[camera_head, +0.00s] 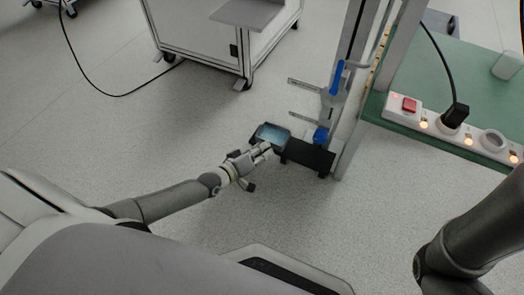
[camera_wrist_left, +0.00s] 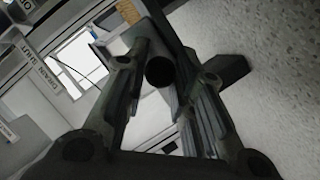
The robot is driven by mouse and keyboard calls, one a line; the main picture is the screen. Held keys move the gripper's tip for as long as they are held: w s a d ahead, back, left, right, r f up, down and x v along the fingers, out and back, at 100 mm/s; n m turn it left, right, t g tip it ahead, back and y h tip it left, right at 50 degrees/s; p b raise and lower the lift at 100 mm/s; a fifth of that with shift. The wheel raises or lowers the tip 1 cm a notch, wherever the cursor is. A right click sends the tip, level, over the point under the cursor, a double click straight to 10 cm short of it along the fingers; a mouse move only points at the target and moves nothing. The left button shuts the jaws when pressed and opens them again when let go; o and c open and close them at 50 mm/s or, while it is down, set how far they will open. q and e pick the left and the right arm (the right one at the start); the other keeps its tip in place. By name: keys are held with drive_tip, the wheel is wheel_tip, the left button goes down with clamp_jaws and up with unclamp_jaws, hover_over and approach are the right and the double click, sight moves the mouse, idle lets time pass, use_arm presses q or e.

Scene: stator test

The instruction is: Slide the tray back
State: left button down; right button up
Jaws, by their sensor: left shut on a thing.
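The tray (camera_head: 272,134) is a small dark-rimmed piece with a bluish, shiny face, at the front of a metal stand in the middle of the head view. My left gripper (camera_head: 264,149) is at its near edge, and its fingers hide part of that edge. In the left wrist view the fingers of my left gripper (camera_wrist_left: 160,80) are closed around a dark round bar end (camera_wrist_left: 160,71), which looks like part of the tray. My right gripper is outside the head view; only its arm shows at lower right.
A black plate (camera_head: 308,153) lies right of the tray beside the stand's upright (camera_head: 352,115). A green table (camera_head: 455,75) carries a power strip (camera_head: 480,150) at right. A white wheeled cabinet (camera_head: 195,50) stands behind. The floor left of the tray is clear.

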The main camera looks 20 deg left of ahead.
use_arm(q)
drive_tip(key=c, duration=1.4)
unclamp_jaws()
drive_tip(key=shift+a, duration=0.35)
drive_tip(key=shift+o, duration=1)
drive_tip(key=shift+s, duration=0.1)
drive_tip(key=v, duration=1.1)
drive_tip(key=shift+s, duration=0.4)
drive_tip(key=shift+r, duration=0.1)
